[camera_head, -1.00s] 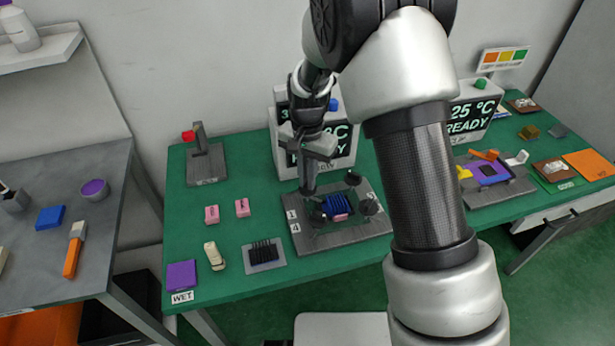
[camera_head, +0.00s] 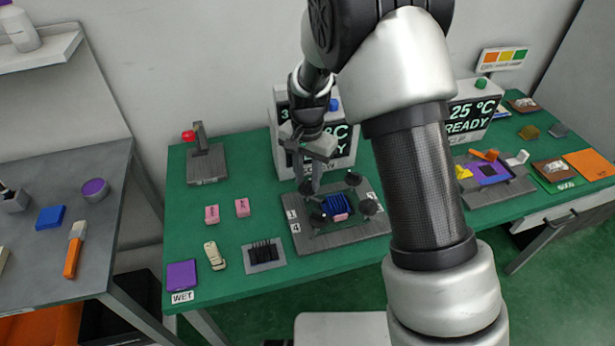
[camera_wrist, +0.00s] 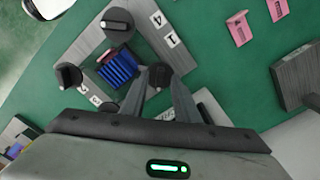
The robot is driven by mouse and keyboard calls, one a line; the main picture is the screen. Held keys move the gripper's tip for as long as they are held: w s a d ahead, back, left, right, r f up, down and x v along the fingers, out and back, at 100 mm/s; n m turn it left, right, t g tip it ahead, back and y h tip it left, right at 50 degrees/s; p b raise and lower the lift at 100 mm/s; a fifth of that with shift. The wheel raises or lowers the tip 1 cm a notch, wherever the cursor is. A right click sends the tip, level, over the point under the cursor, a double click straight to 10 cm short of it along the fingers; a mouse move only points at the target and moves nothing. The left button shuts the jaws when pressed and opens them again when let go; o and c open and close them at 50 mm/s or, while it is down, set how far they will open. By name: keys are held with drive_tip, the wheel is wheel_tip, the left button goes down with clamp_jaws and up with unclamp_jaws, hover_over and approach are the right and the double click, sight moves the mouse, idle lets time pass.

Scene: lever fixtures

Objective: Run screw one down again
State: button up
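The grey fixture plate (camera_head: 350,236) carries dark screw knobs around a blue finned block (camera_head: 338,204) with a pink piece beside it. In the wrist view the blue block (camera_wrist: 118,68) lies left of my fingers. Screw one (camera_wrist: 160,74) is the dark knob nearest the "1" label (camera_wrist: 172,40). My gripper (camera_wrist: 161,86) points down at it, with a fingertip on either side. Whether the fingers press on the knob or stand just clear is unclear. The knob by the "4" label (camera_wrist: 115,22) and another knob (camera_wrist: 67,75) stand free.
A display box (camera_head: 284,140) stands close behind the fixture. Pink blocks (camera_head: 212,214), a black finned block (camera_head: 264,253) and a cream piece (camera_head: 214,255) lie left of it. A lever stand (camera_head: 206,165) is at the back left. Green table shows between them.

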wheel_tip(320, 180, up, 18)
drive_tip(key=p, duration=0.1)
drive_tip(key=shift+f, duration=0.25)
idle(0.5)
wheel_tip(320, 180, up, 7)
drive_tip(key=n+t+p, duration=0.1)
drive_tip(key=p, duration=0.1)
hover_over(308, 183)
drive_tip(key=s+d, duration=0.3)
drive_tip(key=d, duration=0.1)
drive_tip(key=s+d+r+n+t+p, duration=0.1)
drive_tip(key=s+d+r+p, duration=0.1)
drive_tip(key=s+d+r, duration=0.3)
drive_tip(key=s+d+r+n+t+p, duration=0.15)
drive_tip(key=s+r, duration=0.25)
drive_tip(key=s, duration=0.4)
drive_tip(key=s+d+n+t+p, duration=0.1)
drive_tip(key=s+d+n+t, duration=0.1)
drive_tip(key=s, duration=0.5)
drive_tip(key=shift+s+d+r+p, duration=0.2)
drive_tip(key=shift+s+d+p, duration=0.15)
drive_tip(key=shift+d, duration=0.5)
drive_tip(key=shift+n, duration=0.25)
